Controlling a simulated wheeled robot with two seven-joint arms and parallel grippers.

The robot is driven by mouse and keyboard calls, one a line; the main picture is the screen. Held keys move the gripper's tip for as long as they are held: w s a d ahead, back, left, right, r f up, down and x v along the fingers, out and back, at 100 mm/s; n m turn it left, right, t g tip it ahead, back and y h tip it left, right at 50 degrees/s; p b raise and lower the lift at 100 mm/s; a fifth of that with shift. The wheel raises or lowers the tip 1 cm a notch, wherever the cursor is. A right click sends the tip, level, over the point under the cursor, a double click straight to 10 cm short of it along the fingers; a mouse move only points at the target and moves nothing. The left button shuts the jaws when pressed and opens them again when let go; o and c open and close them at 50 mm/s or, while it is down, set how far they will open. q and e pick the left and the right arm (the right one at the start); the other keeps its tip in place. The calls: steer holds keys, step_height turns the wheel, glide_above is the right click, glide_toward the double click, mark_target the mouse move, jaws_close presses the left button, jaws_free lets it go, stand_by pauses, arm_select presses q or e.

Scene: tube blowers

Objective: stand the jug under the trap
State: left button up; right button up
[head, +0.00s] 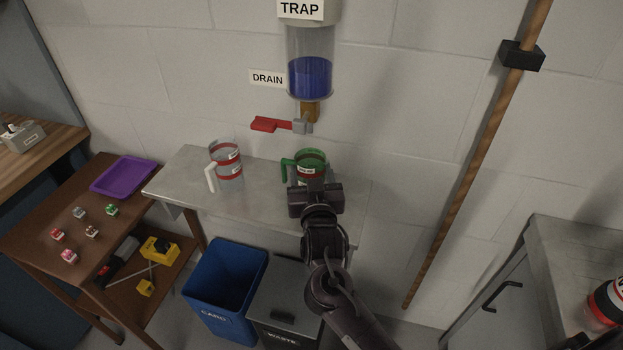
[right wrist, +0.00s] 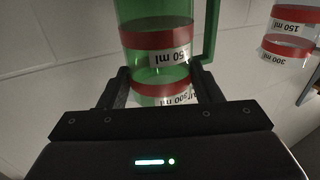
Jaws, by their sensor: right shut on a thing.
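The trap (head: 309,77) is a clear bowl on the wall holding blue liquid, with a brass drain outlet below and a red drain lever (head: 270,124) pointing left. A green jug (head: 310,157) with red bands stands upright at the steel shelf, below the outlet. My right gripper (head: 314,186) is shut on the green jug, whose lower part it hides. The right wrist view shows the fingers on both sides of the green jug (right wrist: 158,62). A clear jug (head: 226,163) with red bands and a white handle stands to its left. My left gripper is not in view.
The steel shelf (head: 263,195) has free room between the jugs and at its right end. A blue card bin (head: 225,290) and a grey waste bin (head: 283,299) stand below. A brown table (head: 50,215) with a purple tray (head: 123,176) is at left. A wooden pole (head: 470,175) leans right.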

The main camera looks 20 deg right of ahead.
steer(key=o, duration=0.6)
steer(key=shift+f, duration=0.1)
steer(key=o, duration=0.5)
steer(key=shift+r, duration=0.3)
steer(key=shift+s+a+f+b, duration=0.1)
steer(key=shift+s+a+b, duration=0.25)
steer(key=shift+s, duration=1.65)
steer(key=shift+s+a+r+b, duration=0.15)
steer(key=shift+s+a, duration=0.3)
steer(key=shift+s, duration=1.5)
steer(key=shift+s+a+f+b, duration=0.15)
steer(key=shift+s+a+b, duration=0.25)
steer(key=shift+s, duration=1.6)
